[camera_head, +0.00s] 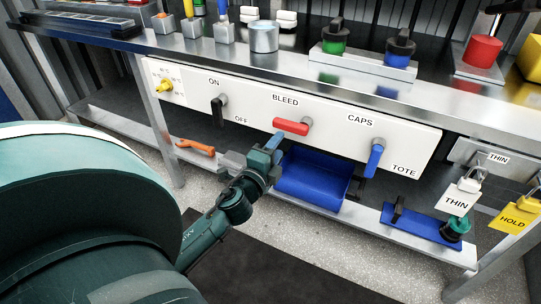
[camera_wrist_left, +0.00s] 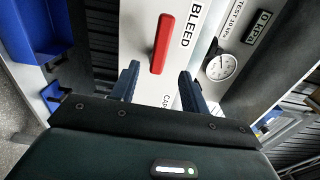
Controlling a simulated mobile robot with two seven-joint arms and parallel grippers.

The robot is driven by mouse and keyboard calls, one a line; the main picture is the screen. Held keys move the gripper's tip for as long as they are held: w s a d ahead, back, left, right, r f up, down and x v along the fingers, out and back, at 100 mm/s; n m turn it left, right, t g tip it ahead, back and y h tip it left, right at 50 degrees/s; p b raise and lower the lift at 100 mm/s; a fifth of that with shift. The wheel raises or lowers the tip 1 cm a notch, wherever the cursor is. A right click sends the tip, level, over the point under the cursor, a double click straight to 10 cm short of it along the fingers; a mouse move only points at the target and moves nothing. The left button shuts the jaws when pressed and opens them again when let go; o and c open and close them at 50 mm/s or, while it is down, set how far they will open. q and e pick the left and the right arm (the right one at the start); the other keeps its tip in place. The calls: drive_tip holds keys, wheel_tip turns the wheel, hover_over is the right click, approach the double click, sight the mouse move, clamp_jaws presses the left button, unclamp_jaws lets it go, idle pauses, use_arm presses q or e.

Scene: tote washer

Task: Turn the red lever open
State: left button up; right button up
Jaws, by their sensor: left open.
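The red lever (camera_head: 290,126) is mounted on the white panel (camera_head: 190,98) under the BLEED label. It lies roughly level, its free end pointing left from its pivot. My left gripper (camera_head: 273,151) is just below and in front of the lever in the head view. In the left wrist view the red lever (camera_wrist_left: 162,43) stands beyond the open fingers of my left gripper (camera_wrist_left: 159,72), in line with the gap between them. The fingers are apart from it and empty. My right gripper is not in view.
A black lever (camera_head: 217,112) by ON/OFF and a blue lever (camera_head: 375,158) by CAPS/TOTE flank the red one. A blue bin (camera_head: 312,178) sits below the panel near my gripper. An orange tool (camera_head: 195,147) lies on the lower shelf. A gauge (camera_wrist_left: 222,67) shows right of the fingers.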

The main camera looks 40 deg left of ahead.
use_arm(q)
drive_tip(key=v, duration=0.3)
drive_tip(key=shift+s, duration=0.15)
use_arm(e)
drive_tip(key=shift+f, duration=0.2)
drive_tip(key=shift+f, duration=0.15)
use_arm(q)
drive_tip(key=s+d+f+n+g+h, duration=0.15)
drive_tip(key=s+d+n+h, duration=0.25)
drive_tip(key=s+d+n, duration=0.45)
drive_tip(key=s+d+f+n+g+h, duration=0.15)
drive_tip(key=s+d+n+h, duration=0.3)
drive_tip(key=d, duration=0.65)
wheel_tip(320, 180, up, 6)
drive_tip(key=d+g+y+p, duration=0.1)
drive_tip(key=g+p, duration=0.3)
drive_tip(key=p, duration=1.5)
drive_tip(key=shift+s+d+m, duration=0.15)
drive_tip(key=shift+s+m, duration=0.15)
drive_tip(key=shift+s, duration=0.15)
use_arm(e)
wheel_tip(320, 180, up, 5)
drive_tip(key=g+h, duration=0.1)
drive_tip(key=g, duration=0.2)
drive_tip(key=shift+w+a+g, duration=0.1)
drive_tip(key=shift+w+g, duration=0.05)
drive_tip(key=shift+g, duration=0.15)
